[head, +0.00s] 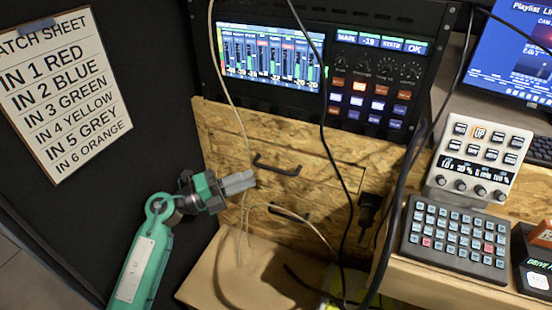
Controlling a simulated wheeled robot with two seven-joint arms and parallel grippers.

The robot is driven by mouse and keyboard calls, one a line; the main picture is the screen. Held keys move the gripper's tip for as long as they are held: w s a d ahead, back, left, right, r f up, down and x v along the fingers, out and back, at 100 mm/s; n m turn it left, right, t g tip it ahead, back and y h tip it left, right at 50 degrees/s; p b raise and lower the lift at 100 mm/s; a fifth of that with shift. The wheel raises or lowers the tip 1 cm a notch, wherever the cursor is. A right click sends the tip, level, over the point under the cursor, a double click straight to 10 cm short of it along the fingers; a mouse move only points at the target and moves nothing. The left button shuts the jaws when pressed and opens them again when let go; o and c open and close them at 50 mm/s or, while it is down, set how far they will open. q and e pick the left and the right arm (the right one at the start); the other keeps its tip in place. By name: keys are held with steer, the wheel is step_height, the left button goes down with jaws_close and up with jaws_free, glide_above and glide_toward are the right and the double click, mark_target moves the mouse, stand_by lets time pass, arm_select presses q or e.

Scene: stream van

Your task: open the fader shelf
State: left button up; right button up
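A chipboard cabinet front (225,130) under the mixer screen has two drawer-like panels, both looking closed. The upper panel has a black bar handle (277,166) and the lower one a similar black handle (289,213). No label shows which is the fader shelf. My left gripper (246,181) is just left of and slightly below the upper handle, fingers pointing right. It appears apart from the handle. Its grey fingers overlap in this view, so their gap cannot be made out. My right gripper is not in view.
Black and beige cables (333,165) hang across the cabinet front. A wooden surface (235,275) lies below. At the right, a desk holds a button keypad (456,240) and a white control panel (478,160). A dark wall with a patch sheet (65,95) stands left.

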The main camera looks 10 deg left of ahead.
mark_target(272, 169)
arm_select(q)
steer(key=x, duration=0.7)
steer(key=shift+w+d+r, duration=0.2)
steer(key=shift+w, duration=0.05)
jaws_close()
